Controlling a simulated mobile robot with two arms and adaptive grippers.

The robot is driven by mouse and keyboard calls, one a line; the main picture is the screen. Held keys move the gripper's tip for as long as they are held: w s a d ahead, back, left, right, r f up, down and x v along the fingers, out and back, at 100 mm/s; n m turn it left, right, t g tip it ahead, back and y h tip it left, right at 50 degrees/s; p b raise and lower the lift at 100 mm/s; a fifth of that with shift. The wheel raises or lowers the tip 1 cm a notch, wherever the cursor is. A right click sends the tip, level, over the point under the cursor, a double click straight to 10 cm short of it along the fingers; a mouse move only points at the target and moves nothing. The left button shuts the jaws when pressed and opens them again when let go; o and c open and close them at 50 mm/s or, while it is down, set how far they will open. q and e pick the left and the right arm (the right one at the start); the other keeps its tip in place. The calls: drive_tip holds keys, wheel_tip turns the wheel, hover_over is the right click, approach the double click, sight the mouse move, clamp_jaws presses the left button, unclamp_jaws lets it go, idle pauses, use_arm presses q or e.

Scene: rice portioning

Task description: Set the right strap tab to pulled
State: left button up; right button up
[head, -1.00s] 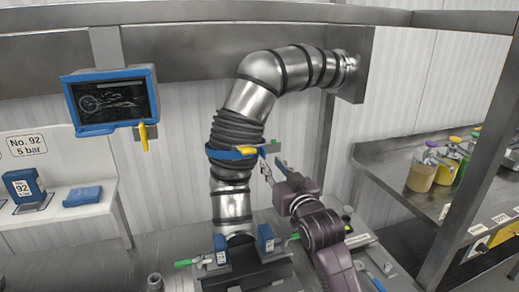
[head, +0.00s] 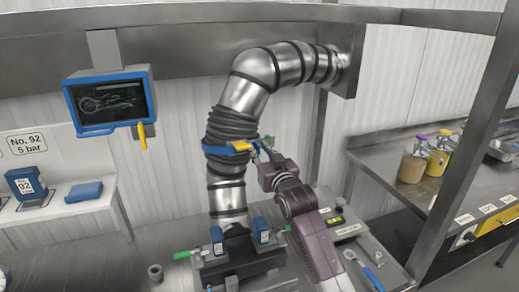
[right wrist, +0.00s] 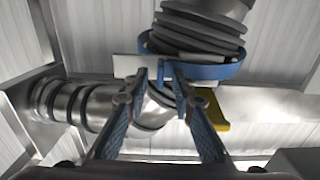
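A blue strap (head: 218,150) goes around the black bellows of the silver duct, with a yellow piece (head: 241,146) at its front right. A small green-tipped tab (head: 267,140) sticks out on the strap's right side. My right gripper (head: 261,148) is right up at this tab. In the right wrist view the gripper's fingertips (right wrist: 165,68) are a narrow gap apart, in front of a pale bar (right wrist: 128,66) and the blue strap (right wrist: 210,72). The yellow piece (right wrist: 216,112) is just right of them. Whether the fingers grip anything is unclear. My left gripper is out of view.
Two blue clamp blocks with green handles (head: 218,240) stand at the duct's foot. A screen (head: 112,101) hangs at the upper left. A shelf with bottles (head: 412,166) is at the right. A blue block (head: 84,192) lies on the left ledge.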

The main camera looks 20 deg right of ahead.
clamp_jaws()
drive_tip(key=shift+d, duration=2.4)
unclamp_jaws()
drive_tip(key=shift+w+a, duration=0.1)
drive_tip(key=shift+a, duration=0.1)
drive_tip(key=s, duration=1.2)
drive_tip(key=shift+d, duration=0.25)
